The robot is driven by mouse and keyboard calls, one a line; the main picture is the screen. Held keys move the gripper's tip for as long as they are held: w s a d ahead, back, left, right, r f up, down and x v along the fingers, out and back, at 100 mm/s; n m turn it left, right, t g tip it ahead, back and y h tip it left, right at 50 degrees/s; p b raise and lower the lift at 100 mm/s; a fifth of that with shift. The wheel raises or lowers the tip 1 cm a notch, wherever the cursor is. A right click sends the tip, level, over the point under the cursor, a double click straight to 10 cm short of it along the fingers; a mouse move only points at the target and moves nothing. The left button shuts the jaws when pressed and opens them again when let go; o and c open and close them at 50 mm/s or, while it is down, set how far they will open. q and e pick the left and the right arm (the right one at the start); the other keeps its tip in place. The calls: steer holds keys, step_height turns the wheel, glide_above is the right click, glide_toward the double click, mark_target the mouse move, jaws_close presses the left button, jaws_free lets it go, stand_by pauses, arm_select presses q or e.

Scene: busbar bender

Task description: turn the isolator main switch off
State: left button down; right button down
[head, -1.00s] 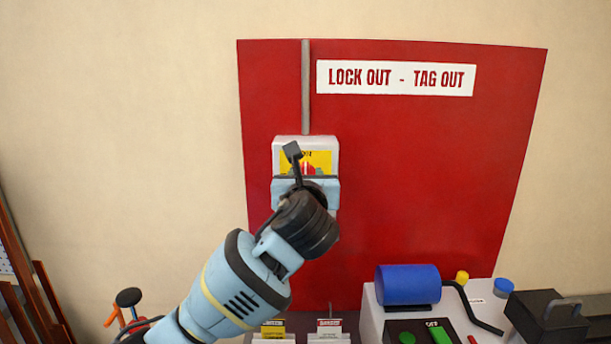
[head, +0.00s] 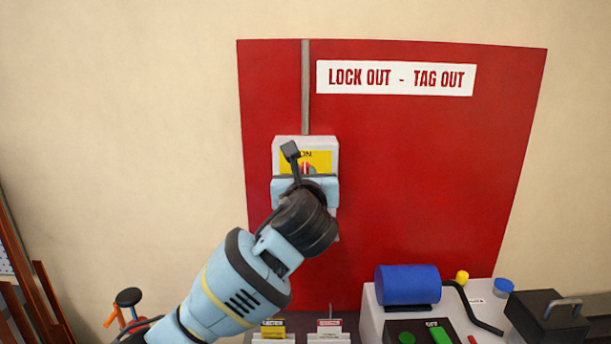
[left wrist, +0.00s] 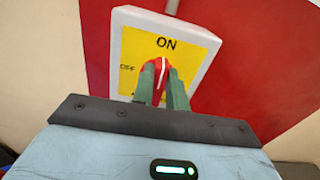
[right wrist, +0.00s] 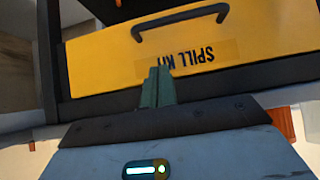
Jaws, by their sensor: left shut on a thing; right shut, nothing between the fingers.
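The isolator main switch is a pale grey box (head: 280,144) with a yellow face plate on the red board. Its red handle (left wrist: 158,64) has a white line that points up towards ON. The OFF mark is to the left on the plate, partly worn or blurred. My left gripper (head: 306,176) is in front of the box, with its green fingers (left wrist: 162,78) shut on the handle, one on each side. The lower part of the box is hidden by my gripper. My right gripper (right wrist: 156,74) is shut and empty, away from the switch.
A grey conduit (head: 306,90) runs up from the box beside the LOCK OUT - TAG OUT sign (head: 396,78). A machine with a blue cylinder (head: 408,285) stands at lower right. A yellow spill kit box (right wrist: 235,45) lies before my right gripper.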

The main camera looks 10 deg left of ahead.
arm_select(q)
steer(key=shift+n, duration=0.3)
steer(key=shift+s+a+f+n, duration=0.1)
steer(key=shift+a+f+n, duration=0.2)
steer(key=shift+n, duration=2.5)
steer(key=shift+s+a+f+n, duration=0.1)
steer(key=shift+a+f+n, duration=0.2)
steer(key=shift+n, duration=2.5)
steer(key=shift+a+f+n, duration=0.2)
steer(key=shift+f+n, duration=0.1)
steer(key=shift+n, duration=2.5)
steer(key=c, duration=1.4)
jaws_free()
